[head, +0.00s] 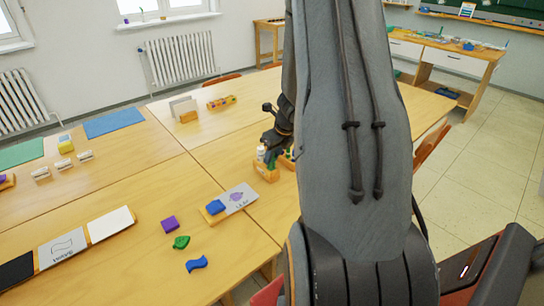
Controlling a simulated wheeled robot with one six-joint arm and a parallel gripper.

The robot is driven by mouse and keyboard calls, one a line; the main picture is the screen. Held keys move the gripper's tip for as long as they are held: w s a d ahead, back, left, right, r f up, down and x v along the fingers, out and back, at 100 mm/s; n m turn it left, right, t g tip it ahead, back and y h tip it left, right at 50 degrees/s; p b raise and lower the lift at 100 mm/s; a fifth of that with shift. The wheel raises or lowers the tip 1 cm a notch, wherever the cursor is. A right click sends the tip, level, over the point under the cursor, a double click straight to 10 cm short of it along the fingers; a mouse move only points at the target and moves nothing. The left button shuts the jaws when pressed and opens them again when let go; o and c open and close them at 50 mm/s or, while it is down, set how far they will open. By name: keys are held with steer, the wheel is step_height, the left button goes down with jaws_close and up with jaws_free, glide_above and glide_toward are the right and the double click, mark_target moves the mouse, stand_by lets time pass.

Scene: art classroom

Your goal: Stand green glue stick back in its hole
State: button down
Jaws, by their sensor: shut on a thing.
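My gripper (275,147) is dark and points down over the far middle of the table, partly hidden behind my own arm. It is shut on the green glue stick (272,159), which shows only as a small green sliver below the fingers. A wooden holder (266,175) stands right below, with a white stick (261,154) upright at its left. The glue stick is over or at the holder; I cannot tell whether its lower end is inside a hole. More of the holder area on the right is hidden by my arm.
In front lie a card stand (240,199) with a blue piece, a purple square (170,225), a green piece (181,242) and a blue wavy piece (197,264). Behind stand a white card stand (184,109) and a block tray (221,102). Table space left of the holder is clear.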

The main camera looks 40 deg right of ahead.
steer(key=c, duration=1.5)
jaws_free()
steer(key=shift+o, duration=1.2)
steer(key=shift+r, duration=0.1)
steer(key=shift+r+p, duration=2.95)
steer(key=shift+p, duration=0.85)
